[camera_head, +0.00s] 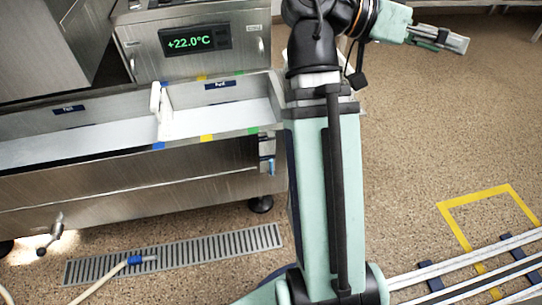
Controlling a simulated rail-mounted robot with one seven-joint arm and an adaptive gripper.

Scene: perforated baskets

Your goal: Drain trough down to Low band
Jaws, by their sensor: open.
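A long steel trough (140,165) stands at the left, with a white divider (160,108) across it. Its pale interior shows in two sections, each with a small dark label; I cannot tell the liquid level. Blue, yellow and green marks (206,138) sit along its front rim. A lever valve (52,234) hangs below the trough at the lower left. A small fitting with a blue part (267,160) is on the trough's right end. My gripper (456,42) is open and empty at the upper right, over the floor and far from the trough.
A steel unit with a display (196,41) reading +22.0°C stands behind the trough. A pale hose with a blue fitting (134,261) lies across the floor drain grate (215,246). A yellow floor outline (475,197) and rails (470,267) are at the lower right. The right-hand floor is clear.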

